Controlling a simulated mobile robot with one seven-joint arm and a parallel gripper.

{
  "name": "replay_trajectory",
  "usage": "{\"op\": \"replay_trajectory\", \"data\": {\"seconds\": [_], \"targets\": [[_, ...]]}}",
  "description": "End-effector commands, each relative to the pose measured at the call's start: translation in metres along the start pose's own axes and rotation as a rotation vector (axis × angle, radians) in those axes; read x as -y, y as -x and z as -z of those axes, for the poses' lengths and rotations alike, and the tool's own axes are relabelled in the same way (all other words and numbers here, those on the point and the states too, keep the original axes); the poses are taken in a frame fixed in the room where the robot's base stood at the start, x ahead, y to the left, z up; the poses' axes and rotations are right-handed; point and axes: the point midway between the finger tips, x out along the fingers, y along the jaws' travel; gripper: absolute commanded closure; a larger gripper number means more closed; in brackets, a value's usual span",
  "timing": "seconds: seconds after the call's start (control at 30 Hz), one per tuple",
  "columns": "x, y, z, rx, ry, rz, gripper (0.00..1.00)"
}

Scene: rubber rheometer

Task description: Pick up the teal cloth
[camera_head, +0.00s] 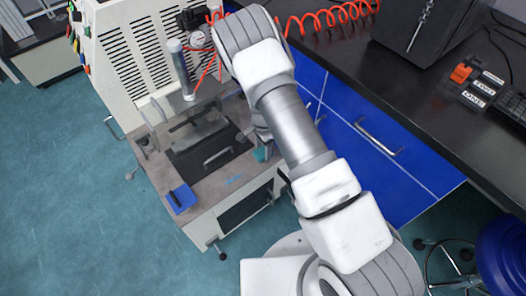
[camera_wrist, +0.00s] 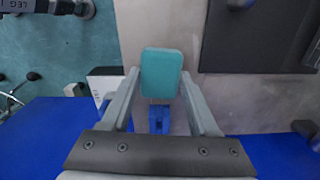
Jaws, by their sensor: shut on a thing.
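The teal cloth (camera_wrist: 161,73) looks like a small rounded block and sits between my two fingertips in the wrist view. My gripper (camera_wrist: 160,84) is shut on it, with one finger along each side. In the head view a small teal patch of the cloth (camera_head: 260,154) shows beside the end of my arm, at the right edge of the machine's work surface. My arm hides most of the gripper there. I cannot tell whether the cloth touches the surface beneath it.
The rheometer (camera_head: 140,50) stands at upper left, with a dark plate (camera_head: 208,150) and a small blue tray (camera_head: 181,199) on its work surface. Blue drawers (camera_head: 378,150) under a black countertop (camera_head: 345,62) lie to the right. Open floor lies left.

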Motion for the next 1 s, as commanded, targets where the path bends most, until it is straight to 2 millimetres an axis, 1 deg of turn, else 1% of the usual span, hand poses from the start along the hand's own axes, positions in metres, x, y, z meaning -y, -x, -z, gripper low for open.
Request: {"op": "replay_trajectory", "data": {"seconds": [0.13, 0.23, 0.4, 0.47, 0.73, 0.9, 1.0], "targets": [[0.0, 0.007, 0.0, 0.0, 0.0, 0.001, 0.92], [0.0, 0.017, 0.0, 0.0, 0.0, 0.001, 0.92], [0.001, 0.048, 0.0, 0.0, 0.001, 0.002, 0.92], [-0.012, 0.052, 0.009, 0.001, -0.006, -0.001, 0.92], [-0.059, 0.086, 0.041, 0.001, -0.006, 0.0, 0.92], [-0.08, 0.1, 0.055, 0.001, -0.004, 0.0, 0.92], [-0.088, 0.105, 0.061, 0.0, -0.002, 0.001, 0.92]]}}
